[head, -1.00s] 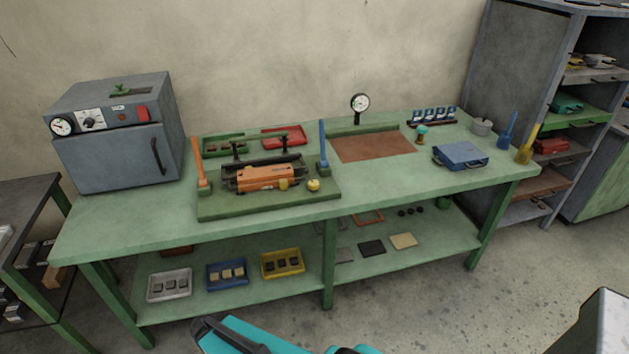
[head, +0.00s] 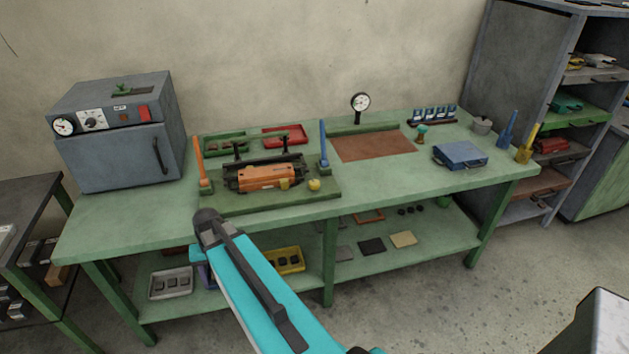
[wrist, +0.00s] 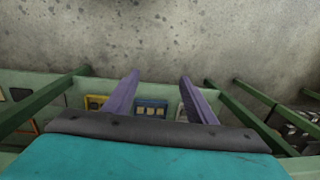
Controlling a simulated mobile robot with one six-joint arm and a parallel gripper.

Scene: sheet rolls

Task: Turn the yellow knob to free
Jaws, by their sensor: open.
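The yellow knob (head: 314,184) is a small round knob at the right front of the sheet roll machine (head: 262,178), on its green base on the bench. Any marking on the knob is too small to read. My gripper (wrist: 160,78) shows in the wrist view as two purple fingers spread apart with nothing between them. In the head view my arm reaches up from the bottom, and the gripper is mostly hidden behind it, in front of the bench's front edge and left of the knob. The knob is not in the wrist view.
An orange lever (head: 203,167) and a blue lever (head: 323,145) stand at the machine's two sides. A grey oven (head: 118,140) stands at left. A blue case (head: 460,155) lies at right. The lower shelf holds a yellow tray (head: 298,266) and a grey tray (head: 171,294).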

